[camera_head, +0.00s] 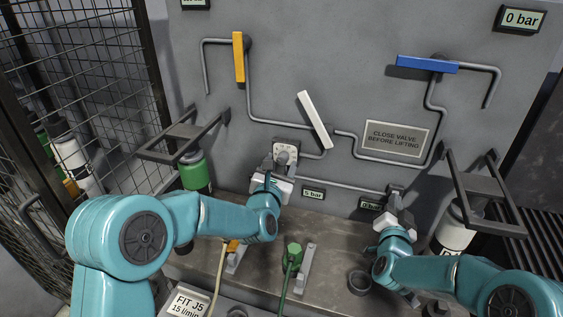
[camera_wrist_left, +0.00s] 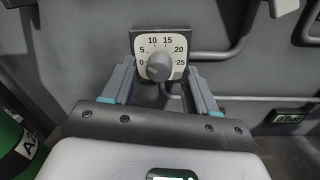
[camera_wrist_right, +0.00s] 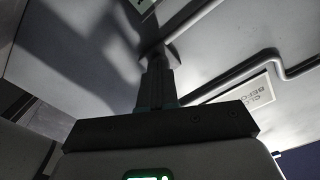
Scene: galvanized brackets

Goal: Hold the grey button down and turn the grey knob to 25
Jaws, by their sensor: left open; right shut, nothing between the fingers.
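The grey knob (camera_wrist_left: 158,66) sits on a white dial plate marked 0 to 25 in the left wrist view. Its pointer direction is hard to make out. The dial plate also shows in the head view (camera_head: 287,148). My left gripper (camera_head: 279,170) is open, with one finger on each side of the knob; contact is not clear. My right gripper (camera_head: 394,204) is shut and empty, its fingertips at a small dark box (camera_head: 396,188) on the panel. The right wrist view shows the closed fingers (camera_wrist_right: 157,62) in front of that box. The grey button itself is hidden there.
An orange lever (camera_head: 238,57), a white lever (camera_head: 315,120) and a blue lever (camera_head: 428,64) sit on pipes above. Bracket frames flank the panel, with a green bottle (camera_head: 195,172) at left. A green hose fitting (camera_head: 293,256) stands on the bench between my arms.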

